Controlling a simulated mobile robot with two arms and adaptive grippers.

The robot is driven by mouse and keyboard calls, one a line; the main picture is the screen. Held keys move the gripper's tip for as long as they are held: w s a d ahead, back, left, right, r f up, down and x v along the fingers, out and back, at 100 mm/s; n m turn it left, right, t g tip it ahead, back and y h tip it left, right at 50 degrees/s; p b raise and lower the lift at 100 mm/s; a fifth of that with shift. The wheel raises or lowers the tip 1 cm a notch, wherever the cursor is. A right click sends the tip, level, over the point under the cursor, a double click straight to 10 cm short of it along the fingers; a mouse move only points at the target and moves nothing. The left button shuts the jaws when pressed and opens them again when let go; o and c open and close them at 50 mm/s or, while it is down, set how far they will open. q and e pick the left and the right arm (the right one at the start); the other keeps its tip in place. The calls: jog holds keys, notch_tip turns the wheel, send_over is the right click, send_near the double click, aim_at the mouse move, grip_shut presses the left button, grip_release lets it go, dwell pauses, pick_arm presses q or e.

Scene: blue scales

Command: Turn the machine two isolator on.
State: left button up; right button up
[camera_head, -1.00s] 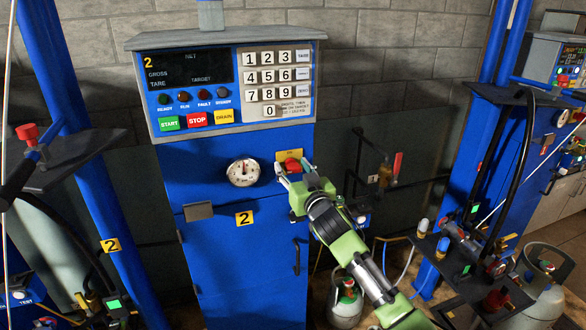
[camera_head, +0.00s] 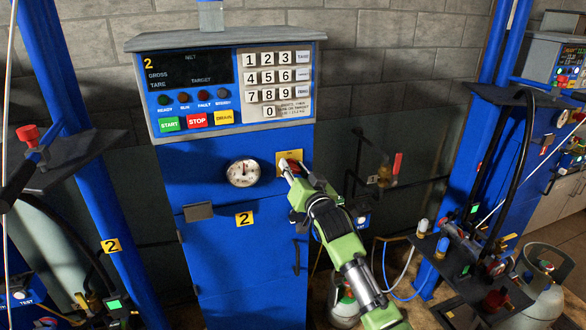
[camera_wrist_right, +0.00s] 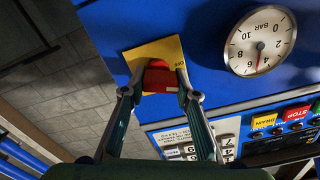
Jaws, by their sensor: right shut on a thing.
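The machine two isolator is a red knob (camera_wrist_right: 160,78) on a yellow plate, on the blue front panel of machine two (camera_head: 225,275). The yellow plate (camera_head: 283,157) also shows in the right wrist view (camera_wrist_right: 148,50). My right gripper (camera_head: 288,168) is at the knob. In the right wrist view its two fingers (camera_wrist_right: 158,96) are shut on the knob, one on each side. In the head view the gripper mostly hides the knob, and I cannot read its position there. My left gripper is not in view.
A round pressure gauge (camera_head: 243,172) sits just left of the isolator. Above are the keypad (camera_head: 275,80) and the green start (camera_head: 169,123), red stop (camera_head: 197,120) and yellow drain (camera_head: 224,117) buttons. Pipework with a red-handled valve (camera_head: 397,164) is to the right.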

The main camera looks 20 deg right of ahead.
jog(key=m+p, duration=0.1)
jog(key=m, duration=0.2)
jog(key=shift+m, duration=0.4)
jog(key=m+p, duration=0.1)
jog(key=m, duration=0.2)
jog(key=shift+d+m, duration=0.15)
jog(key=shift+m, duration=0.15)
jog(key=m+p, duration=0.1)
jog(key=m, duration=0.2)
jog(key=shift+d+f+m+p, duration=0.15)
jog(key=shift+m+p, duration=0.4)
jog(key=shift+m, duration=1.15)
jog(key=o, duration=1.1)
